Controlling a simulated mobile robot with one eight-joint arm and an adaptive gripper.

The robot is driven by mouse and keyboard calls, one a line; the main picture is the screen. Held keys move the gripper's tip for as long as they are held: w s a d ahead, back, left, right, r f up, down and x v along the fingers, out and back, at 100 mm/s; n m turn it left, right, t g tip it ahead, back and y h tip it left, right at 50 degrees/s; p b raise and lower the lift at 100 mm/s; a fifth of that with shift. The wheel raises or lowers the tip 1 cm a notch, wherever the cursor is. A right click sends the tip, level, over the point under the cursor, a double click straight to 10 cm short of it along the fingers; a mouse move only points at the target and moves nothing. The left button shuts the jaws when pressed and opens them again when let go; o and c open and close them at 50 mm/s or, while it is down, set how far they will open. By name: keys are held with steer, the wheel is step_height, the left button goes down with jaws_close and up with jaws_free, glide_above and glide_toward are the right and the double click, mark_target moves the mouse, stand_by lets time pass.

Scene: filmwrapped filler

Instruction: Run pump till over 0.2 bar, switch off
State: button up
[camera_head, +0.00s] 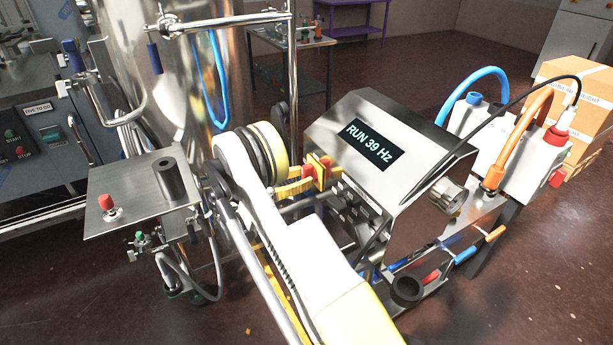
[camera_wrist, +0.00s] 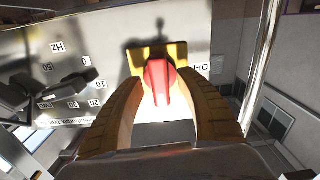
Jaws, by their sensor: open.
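The steel control box (camera_head: 340,120) has a lit display (camera_head: 375,145) reading "RUN 39 Hz". In the wrist view, a red switch handle (camera_wrist: 160,80) sits on a yellow plate (camera_wrist: 178,52), with a partly covered upside-down "OFF" label (camera_wrist: 203,68) beside it. My gripper (camera_wrist: 157,88) is open, its two fingers on either side of the red handle; contact cannot be told. My gripper (camera_head: 304,180) also shows in the head view at the box's left face. A dark knob (camera_wrist: 35,92) with an Hz scale lies left of the switch. No pressure reading is legible.
A round metal part (camera_head: 447,195) sits on the box's right face. Blue (camera_head: 470,85) and orange hoses (camera_head: 518,140) loop behind it. A steel panel with a red button (camera_head: 105,203) stands left of my arm. A steel post (camera_head: 292,70) rises close behind my gripper.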

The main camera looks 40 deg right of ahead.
steer(key=v, duration=1)
steer(key=shift+a, duration=0.15)
steer(key=shift+w, duration=0.15)
